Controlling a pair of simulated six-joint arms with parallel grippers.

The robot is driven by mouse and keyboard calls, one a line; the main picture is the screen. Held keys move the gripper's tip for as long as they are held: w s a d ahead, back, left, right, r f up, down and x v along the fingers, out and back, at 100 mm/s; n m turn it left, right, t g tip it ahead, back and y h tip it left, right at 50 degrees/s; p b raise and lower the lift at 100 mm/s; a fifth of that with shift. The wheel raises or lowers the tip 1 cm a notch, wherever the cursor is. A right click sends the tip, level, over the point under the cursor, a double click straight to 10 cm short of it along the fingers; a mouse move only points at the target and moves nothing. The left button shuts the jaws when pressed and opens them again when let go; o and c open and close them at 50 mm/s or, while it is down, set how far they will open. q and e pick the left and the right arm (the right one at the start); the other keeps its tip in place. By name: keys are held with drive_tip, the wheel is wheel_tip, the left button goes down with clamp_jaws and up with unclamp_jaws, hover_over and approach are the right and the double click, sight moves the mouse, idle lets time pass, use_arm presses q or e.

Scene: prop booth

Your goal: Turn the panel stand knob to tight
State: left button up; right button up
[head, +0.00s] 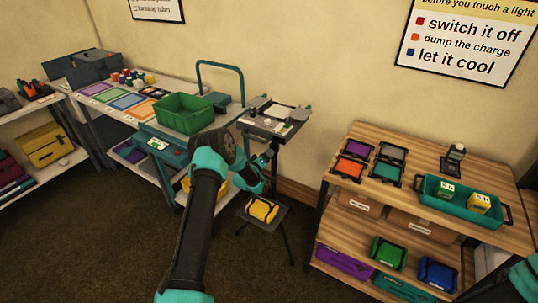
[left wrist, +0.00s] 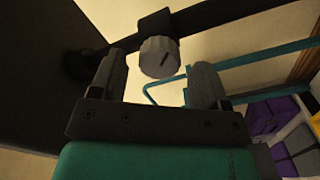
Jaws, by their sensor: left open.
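My left gripper (left wrist: 160,66) is open, with one finger on either side of the knob and a gap visible on both sides. In the head view the left gripper (head: 265,162) is by the stand (head: 270,124), below its top. The knob is too hidden there to make out. No tight mark is readable. My right gripper is out of view.
A workbench (head: 115,98) with a green bin (head: 184,114) stands left of the stand. A stool (head: 277,222) holding a yellow case (head: 262,210) is below the gripper. A wooden shelf unit (head: 400,141) stands to the right, with floor between.

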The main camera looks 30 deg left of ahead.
use_arm(q)
drive_tip(key=shift+w, duration=1.5)
drive_tip(key=shift+c, duration=0.4)
drive_tip(key=c, duration=0.8)
drive_tip(key=shift+c, duration=0.2)
